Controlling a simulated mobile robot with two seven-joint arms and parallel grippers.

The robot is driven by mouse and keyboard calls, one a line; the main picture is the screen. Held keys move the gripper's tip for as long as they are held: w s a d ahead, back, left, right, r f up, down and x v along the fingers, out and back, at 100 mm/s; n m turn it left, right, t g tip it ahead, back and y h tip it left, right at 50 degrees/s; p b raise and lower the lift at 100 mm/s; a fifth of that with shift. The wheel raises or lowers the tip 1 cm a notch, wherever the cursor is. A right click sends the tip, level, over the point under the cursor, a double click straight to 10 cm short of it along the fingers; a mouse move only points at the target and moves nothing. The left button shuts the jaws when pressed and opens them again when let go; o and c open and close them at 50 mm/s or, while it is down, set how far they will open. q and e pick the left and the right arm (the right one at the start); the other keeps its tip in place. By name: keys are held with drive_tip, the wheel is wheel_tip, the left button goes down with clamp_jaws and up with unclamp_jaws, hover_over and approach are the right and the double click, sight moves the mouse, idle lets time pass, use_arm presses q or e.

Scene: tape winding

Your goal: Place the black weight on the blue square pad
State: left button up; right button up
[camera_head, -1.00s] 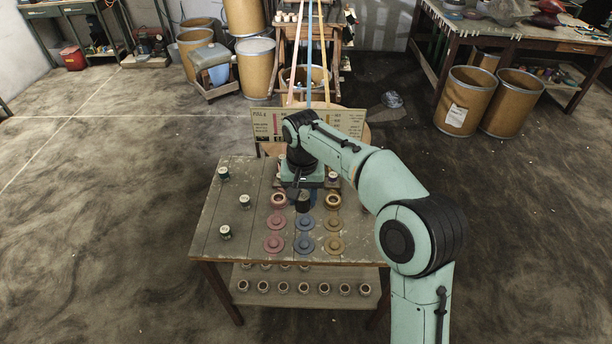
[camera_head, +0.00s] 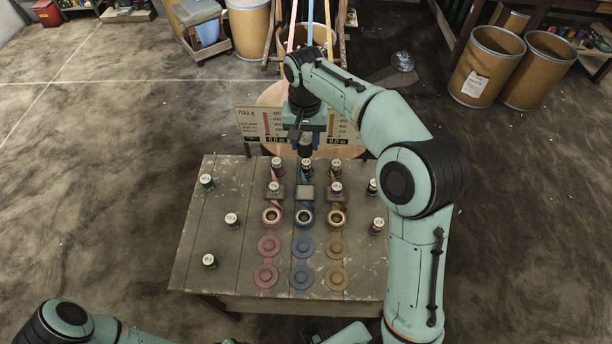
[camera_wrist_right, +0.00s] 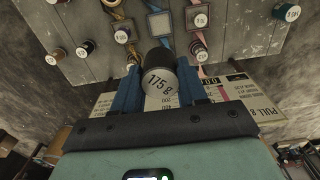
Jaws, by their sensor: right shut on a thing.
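The black weight (camera_wrist_right: 160,80), with "175 g" on its pale top, is held between the blue fingers of my right gripper (camera_head: 304,132). In the head view the weight (camera_head: 305,146) hangs upright by the back edge of the table, beyond the square pads. The middle square pad (camera_head: 306,192), in line with the blue ribbon and blue discs, is bare and looks grey. It also shows in the right wrist view (camera_wrist_right: 158,23), apart from the weight. Parts of my left arm show at the bottom left; its fingers are not visible.
Small weights stand on the left pad (camera_head: 275,195) and right pad (camera_head: 337,196). A row of weights stands behind the pads, with one (camera_head: 306,165) behind the middle pad. Tape rolls (camera_head: 304,216) lie in front. A sign board (camera_head: 262,123) stands at the back.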

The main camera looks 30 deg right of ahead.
drive_tip(key=shift+w+d+f, duration=0.1)
drive_tip(key=shift+w, duration=0.1)
drive_tip(key=shift+f, duration=0.35)
use_arm(q)
drive_tip(key=shift+s+d+f+b, duration=0.1)
drive_tip(key=shift+s+f+b, duration=0.15)
drive_tip(key=shift+f+b, duration=0.4)
drive_tip(key=shift+s+f+b, duration=0.25)
drive_tip(key=shift+f+b, duration=0.25)
drive_tip(key=shift+f, duration=0.2)
use_arm(e)
drive_tip(key=shift+f, duration=9.5)
use_arm(q)
drive_tip(key=shift+f, duration=0.1)
use_arm(e)
drive_tip(key=shift+f, duration=0.1)
drive_tip(key=o, duration=1.2)
drive_tip(key=shift+c, duration=0.2)
